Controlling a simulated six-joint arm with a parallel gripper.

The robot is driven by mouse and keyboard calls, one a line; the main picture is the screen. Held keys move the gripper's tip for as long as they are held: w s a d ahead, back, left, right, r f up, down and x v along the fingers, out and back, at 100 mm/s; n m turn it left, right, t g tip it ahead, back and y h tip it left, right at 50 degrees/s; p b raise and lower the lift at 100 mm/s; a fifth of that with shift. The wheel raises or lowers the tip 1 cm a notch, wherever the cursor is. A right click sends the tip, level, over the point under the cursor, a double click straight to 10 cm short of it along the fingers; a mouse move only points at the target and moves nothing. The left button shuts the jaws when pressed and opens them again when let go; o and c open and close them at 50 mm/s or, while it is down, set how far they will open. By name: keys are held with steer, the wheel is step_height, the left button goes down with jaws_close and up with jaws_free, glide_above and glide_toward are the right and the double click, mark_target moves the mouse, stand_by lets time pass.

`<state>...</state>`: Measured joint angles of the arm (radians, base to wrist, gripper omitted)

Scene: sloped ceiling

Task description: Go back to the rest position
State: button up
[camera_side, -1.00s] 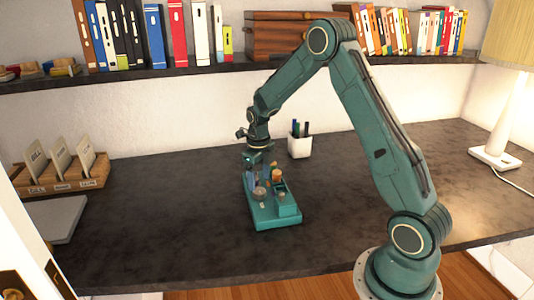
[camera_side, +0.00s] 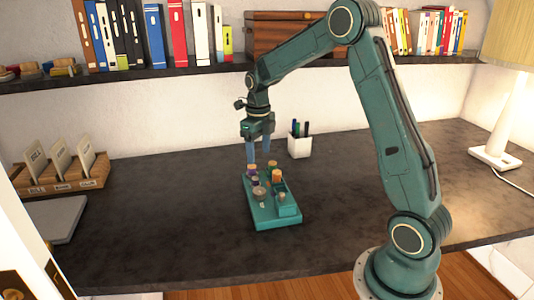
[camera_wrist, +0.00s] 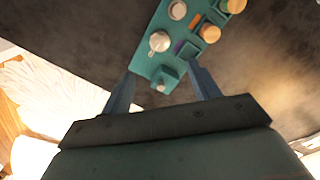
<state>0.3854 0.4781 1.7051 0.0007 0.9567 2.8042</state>
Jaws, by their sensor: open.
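My gripper (camera_side: 259,163) is open and empty, pointing down just above the far end of a teal tray. The teal tray (camera_side: 274,222) lies on the dark desk and carries several small capped items, some with orange tops. In the wrist view my gripper (camera_wrist: 160,88) has its two fingers spread, with the teal tray (camera_wrist: 143,66) beyond them. A small grey round piece (camera_side: 260,190) sits on the tray. The lower parts of the tray's items are partly hidden by each other.
A white pen cup (camera_side: 299,147) stands behind the tray. A wooden card holder (camera_side: 62,181) and a grey flat object (camera_side: 58,217) are at the left. A lamp (camera_side: 505,120) stands at the right. A shelf with books and a wooden chest (camera_side: 275,38) runs above the desk.

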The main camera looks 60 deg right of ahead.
steer(key=s+a+r+n+t, duration=0.3)
steer(key=s+a+r+n, duration=0.85)
steer(key=n, duration=0.55)
steer(key=s+a+n+t, duration=0.1)
steer(key=s+a+n, duration=0.2)
steer(key=s+n, duration=0.4)
steer(key=s+a+r+n+t, duration=0.1)
steer(key=s+a+n, duration=0.2)
steer(key=s+n, duration=0.4)
steer(key=shift+r+n+t, duration=0.15)
steer(key=shift+n+t, duration=0.15)
steer(key=shift+n, duration=2.5)
